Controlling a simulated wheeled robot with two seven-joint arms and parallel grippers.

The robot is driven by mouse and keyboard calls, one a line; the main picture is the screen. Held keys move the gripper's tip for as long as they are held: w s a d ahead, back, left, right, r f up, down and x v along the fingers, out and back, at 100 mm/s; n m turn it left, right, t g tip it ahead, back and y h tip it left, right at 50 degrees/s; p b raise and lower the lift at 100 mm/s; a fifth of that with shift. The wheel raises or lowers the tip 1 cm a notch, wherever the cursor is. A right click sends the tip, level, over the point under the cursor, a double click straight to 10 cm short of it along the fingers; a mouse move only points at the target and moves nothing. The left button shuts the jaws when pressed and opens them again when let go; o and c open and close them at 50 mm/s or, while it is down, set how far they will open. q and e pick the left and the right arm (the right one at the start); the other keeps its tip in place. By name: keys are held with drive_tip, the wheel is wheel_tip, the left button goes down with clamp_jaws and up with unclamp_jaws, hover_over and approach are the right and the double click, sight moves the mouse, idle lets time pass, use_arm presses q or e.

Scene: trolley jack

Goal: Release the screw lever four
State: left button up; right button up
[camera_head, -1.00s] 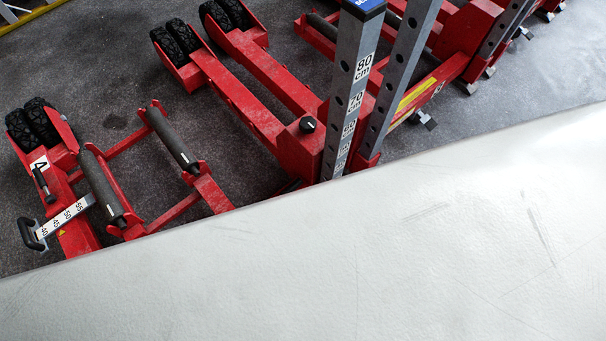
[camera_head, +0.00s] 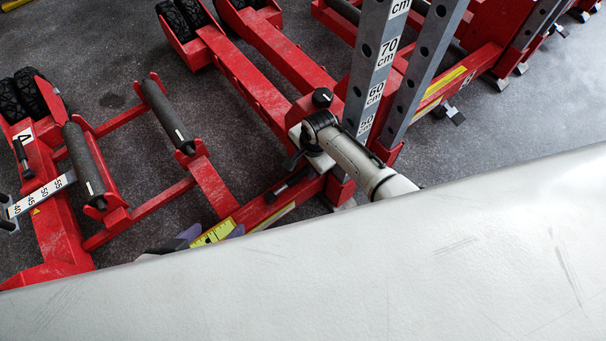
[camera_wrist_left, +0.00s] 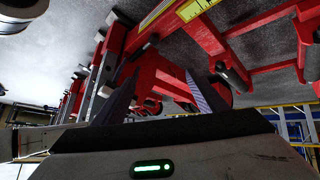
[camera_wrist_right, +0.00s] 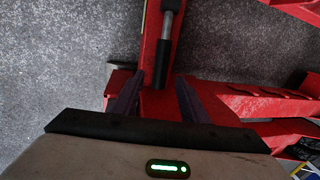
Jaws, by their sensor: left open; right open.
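A black lever (camera_head: 21,156) lies beside a "4" label on the red frame at the left of the head view. Another lever (camera_head: 288,186), black with a silver part, sits on the red beam near the posts; its number is not visible. My right gripper (camera_head: 292,163) appears to be above this second lever. In the right wrist view a black-gripped lever (camera_wrist_right: 162,60) lies ahead of the open fingers (camera_wrist_right: 157,98), not held. My left gripper (camera_head: 193,238) is open and empty, partly hidden behind the white surface; its fingers also show in the left wrist view (camera_wrist_left: 162,98).
A large white surface (camera_head: 400,270) covers the lower head view. Grey metal posts (camera_head: 380,75) with height numbers stand close to my right arm. Rollers (camera_head: 165,115) and wheels (camera_head: 22,95) lie left. Bare grey floor (camera_head: 100,50) shows between the red frames.

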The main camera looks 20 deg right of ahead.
sight(303, 172)
drive_tip(key=f+b, duration=0.1)
drive_tip(key=f, duration=0.1)
drive_tip(key=f+b, duration=0.1)
drive_tip(key=f, duration=0.1)
drive_tip(key=shift+w+a+f, duration=0.1)
drive_tip(key=shift+w+a, duration=0.05)
drive_tip(key=shift+w, duration=0.25)
drive_tip(key=shift+w+f+b, duration=0.1)
drive_tip(key=shift+f+b, duration=0.15)
drive_tip(key=shift+b, duration=0.1)
use_arm(q)
drive_tip(key=shift+w+d+r+m+h, duration=0.2)
drive_tip(key=shift+d+h, duration=0.1)
drive_tip(key=shift+d, duration=0.25)
drive_tip(key=shift+w+d+r+m+h, duration=0.15)
drive_tip(key=shift+d+h, duration=0.15)
drive_tip(key=shift+d, duration=0.25)
drive_tip(key=shift+f, duration=0.1)
use_arm(e)
clamp_jaws()
